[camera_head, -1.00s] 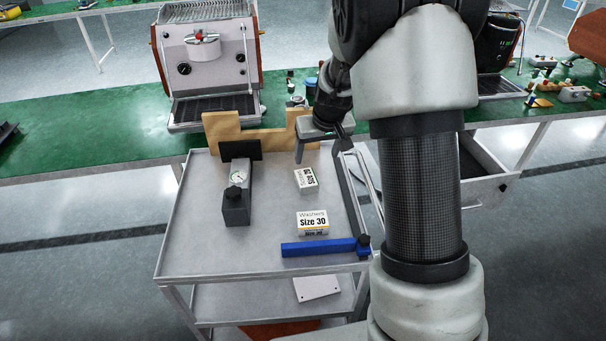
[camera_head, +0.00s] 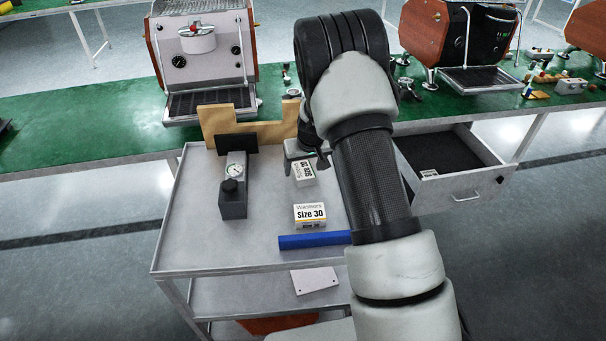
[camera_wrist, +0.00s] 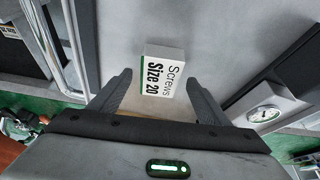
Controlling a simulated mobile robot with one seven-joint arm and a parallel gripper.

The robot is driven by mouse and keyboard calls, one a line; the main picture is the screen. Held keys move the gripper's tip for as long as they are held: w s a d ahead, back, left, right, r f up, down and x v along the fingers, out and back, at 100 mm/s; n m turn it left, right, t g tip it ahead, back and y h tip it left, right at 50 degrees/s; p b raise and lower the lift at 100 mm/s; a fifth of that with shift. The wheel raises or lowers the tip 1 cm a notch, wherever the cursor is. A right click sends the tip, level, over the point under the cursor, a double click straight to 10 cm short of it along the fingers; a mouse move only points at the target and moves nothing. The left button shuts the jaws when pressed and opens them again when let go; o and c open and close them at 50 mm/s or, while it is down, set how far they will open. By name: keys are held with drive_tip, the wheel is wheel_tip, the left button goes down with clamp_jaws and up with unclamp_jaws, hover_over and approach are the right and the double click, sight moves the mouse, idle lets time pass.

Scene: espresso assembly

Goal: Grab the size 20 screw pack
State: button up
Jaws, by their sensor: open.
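The size 20 screw pack (camera_wrist: 163,73) is a small white box with a green edge, lettered "Screws Size 20" in the wrist view. In the head view the pack (camera_head: 304,174) lies on the grey cart top, behind the Size 30 washer box. My gripper (camera_wrist: 160,92) is open, with its two fingers to either side of the pack's near end in the wrist view. In the head view my gripper (camera_head: 302,150) is just behind the pack, partly hidden by my arm. I cannot tell whether the fingers touch it.
The washer box (camera_head: 310,216) and a blue bar (camera_head: 314,241) lie on the cart (camera_head: 190,250) in front of the pack. A black device with a dial (camera_head: 234,190) stands to the left. A tan wooden piece (camera_head: 240,122) is behind. An open drawer (camera_head: 470,188) is at the right.

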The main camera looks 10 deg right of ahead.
drive_tip(key=shift+w+f, duration=0.2)
drive_tip(key=shift+f, duration=0.2)
drive_tip(key=shift+c, duration=0.2)
drive_tip(key=c, duration=1.3)
